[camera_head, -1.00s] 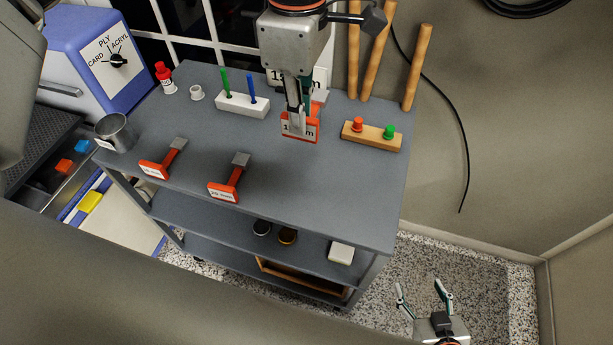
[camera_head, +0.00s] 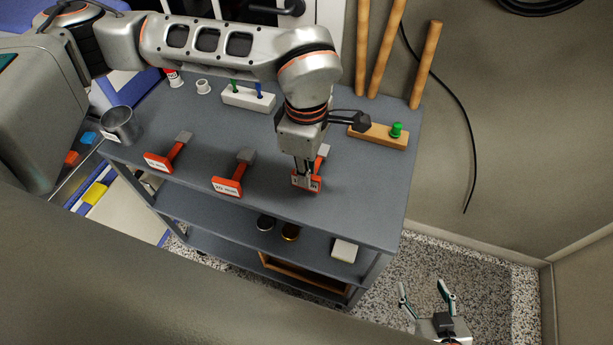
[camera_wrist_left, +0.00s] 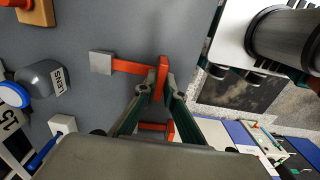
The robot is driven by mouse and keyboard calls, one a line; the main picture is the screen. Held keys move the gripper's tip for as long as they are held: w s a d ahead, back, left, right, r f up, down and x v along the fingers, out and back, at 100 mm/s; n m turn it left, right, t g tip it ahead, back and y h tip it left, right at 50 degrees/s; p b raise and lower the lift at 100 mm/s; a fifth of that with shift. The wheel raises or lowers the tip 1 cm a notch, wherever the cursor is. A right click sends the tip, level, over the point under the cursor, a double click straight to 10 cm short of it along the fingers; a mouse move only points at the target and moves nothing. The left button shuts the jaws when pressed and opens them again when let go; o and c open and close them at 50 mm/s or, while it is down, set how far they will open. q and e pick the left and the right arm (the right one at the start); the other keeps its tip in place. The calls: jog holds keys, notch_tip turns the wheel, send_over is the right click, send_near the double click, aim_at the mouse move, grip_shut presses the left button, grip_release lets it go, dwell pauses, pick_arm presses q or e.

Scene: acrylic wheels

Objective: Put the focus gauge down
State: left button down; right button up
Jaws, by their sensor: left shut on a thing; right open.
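My left gripper (camera_head: 304,172) is shut on a focus gauge (camera_head: 313,184), which has a red-orange labelled end plate, a red bar and a grey block. It is low over the right front part of the grey cart top (camera_head: 200,195); I cannot tell whether it touches. In the left wrist view, the gauge's red plate (camera_wrist_left: 164,68) is between the fingertips (camera_wrist_left: 160,88), and its grey block (camera_wrist_left: 102,63) points left. Two similar gauges lie to the left, one nearer (camera_head: 228,186) and one farther (camera_head: 159,161). My right gripper (camera_head: 428,302) is open and empty at the bottom right.
A wooden block with a green button (camera_head: 396,130) is behind right. A white block (camera_head: 247,98) with green and blue pegs and a metal cup (camera_head: 120,126) are on the cart. A grey piece labelled LENS (camera_wrist_left: 45,78) shows in the wrist view. The right front corner is clear.

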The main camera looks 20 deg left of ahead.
pick_arm(q)
notch_tip(320, 180, down, 2)
jog(key=shift+f, duration=0.15)
jog(key=shift+f, duration=0.15)
jog(key=c, duration=2.1)
grip_release()
jog(key=shift+c, duration=0.2)
